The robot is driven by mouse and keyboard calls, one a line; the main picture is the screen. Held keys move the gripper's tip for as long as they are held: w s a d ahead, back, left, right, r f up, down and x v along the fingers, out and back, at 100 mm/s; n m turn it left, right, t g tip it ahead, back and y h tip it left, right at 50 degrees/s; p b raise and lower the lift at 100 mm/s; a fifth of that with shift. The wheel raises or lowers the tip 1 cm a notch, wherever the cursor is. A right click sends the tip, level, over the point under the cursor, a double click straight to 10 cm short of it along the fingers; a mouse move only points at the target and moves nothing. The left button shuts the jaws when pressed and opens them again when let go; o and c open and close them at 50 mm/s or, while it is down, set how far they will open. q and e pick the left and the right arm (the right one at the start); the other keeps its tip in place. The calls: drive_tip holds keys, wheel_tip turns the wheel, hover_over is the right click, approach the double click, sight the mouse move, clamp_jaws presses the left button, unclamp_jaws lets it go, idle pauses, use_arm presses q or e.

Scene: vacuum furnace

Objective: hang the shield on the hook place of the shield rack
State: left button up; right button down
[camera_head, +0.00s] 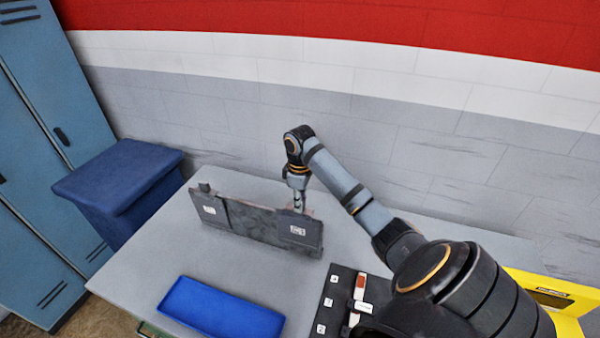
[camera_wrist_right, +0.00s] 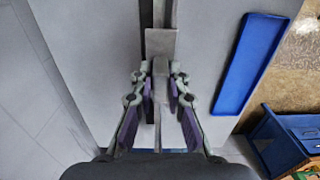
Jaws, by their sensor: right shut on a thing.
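A long dark grey upright panel with two white labels, which I take for the shield rack (camera_head: 255,222), stands on the grey table. My right gripper (camera_head: 299,200) reaches down to the panel's top edge near its right end. In the right wrist view my right gripper (camera_wrist_right: 158,90) is shut on a narrow grey piece (camera_wrist_right: 160,67), which I take for the shield. The piece lines up with the grey strip of the panel seen from above. I cannot tell whether it hangs on a hook or only touches the panel. My left gripper is not in view.
A blue tray (camera_head: 221,308) lies in front of the panel. A black labelled board (camera_head: 335,300) is at the front right, with a yellow case (camera_head: 548,297) beyond it. A dark blue bin (camera_head: 118,185) and blue lockers (camera_head: 35,150) stand left. The table behind the panel is clear.

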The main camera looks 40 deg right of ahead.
drive_tip(key=shift+w+d+f, duration=0.1)
drive_tip(key=shift+w+d, duration=0.05)
drive_tip(key=shift+d, duration=0.05)
drive_tip(key=shift+w+d+f, duration=0.1)
drive_tip(key=shift+d+f, duration=0.05)
drive_tip(key=shift+f, duration=0.7)
drive_tip(key=shift+s+a+f, duration=0.25)
drive_tip(key=shift+a+f, duration=0.05)
drive_tip(key=shift+f, duration=0.25)
drive_tip(key=shift+w+d+f, duration=0.15)
drive_tip(key=shift+f, duration=0.05)
drive_tip(key=c, duration=1.3)
unclamp_jaws()
drive_tip(key=shift+o, duration=0.2)
